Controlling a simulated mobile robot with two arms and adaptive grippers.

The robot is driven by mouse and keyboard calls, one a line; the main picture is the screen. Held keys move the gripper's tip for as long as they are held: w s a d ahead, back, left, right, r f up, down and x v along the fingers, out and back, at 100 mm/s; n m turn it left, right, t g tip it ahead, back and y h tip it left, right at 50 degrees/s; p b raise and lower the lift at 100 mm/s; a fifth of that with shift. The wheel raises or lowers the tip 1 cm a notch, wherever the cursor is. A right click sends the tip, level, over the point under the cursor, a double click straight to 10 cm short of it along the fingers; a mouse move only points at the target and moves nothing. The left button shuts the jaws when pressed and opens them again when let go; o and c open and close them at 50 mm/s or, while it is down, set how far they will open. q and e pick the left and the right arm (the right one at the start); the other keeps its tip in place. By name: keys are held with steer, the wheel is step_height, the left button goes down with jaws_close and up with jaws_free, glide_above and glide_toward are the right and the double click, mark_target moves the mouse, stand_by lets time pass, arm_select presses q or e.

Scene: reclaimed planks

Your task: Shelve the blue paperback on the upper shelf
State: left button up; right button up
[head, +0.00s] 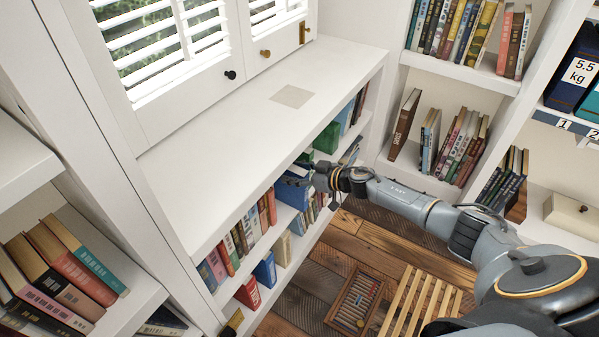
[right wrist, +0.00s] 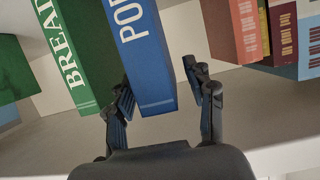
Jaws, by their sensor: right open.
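The blue paperback (right wrist: 140,55), with white letters starting "PO" on its spine, stands beside a green book (right wrist: 75,60) lettered "BREAD" in the right wrist view. In the head view the blue paperback (head: 291,191) shows in the upper row of the low bookcase. My right gripper (right wrist: 160,97) is open, with one finger on each side of the blue spine's lower end. A gap shows between the right finger and the book; contact on the left side is unclear. My right gripper also shows in the head view (head: 314,178). My left gripper is not in view.
Reddish books (right wrist: 236,30) stand to the right past a gap. The white bookcase top (head: 220,150) is bare except for a flat beige square (head: 292,96). A slatted wooden piece (head: 420,300) and a framed tray (head: 355,302) are on the plank floor.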

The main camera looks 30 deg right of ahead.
steer(key=v, duration=1.2)
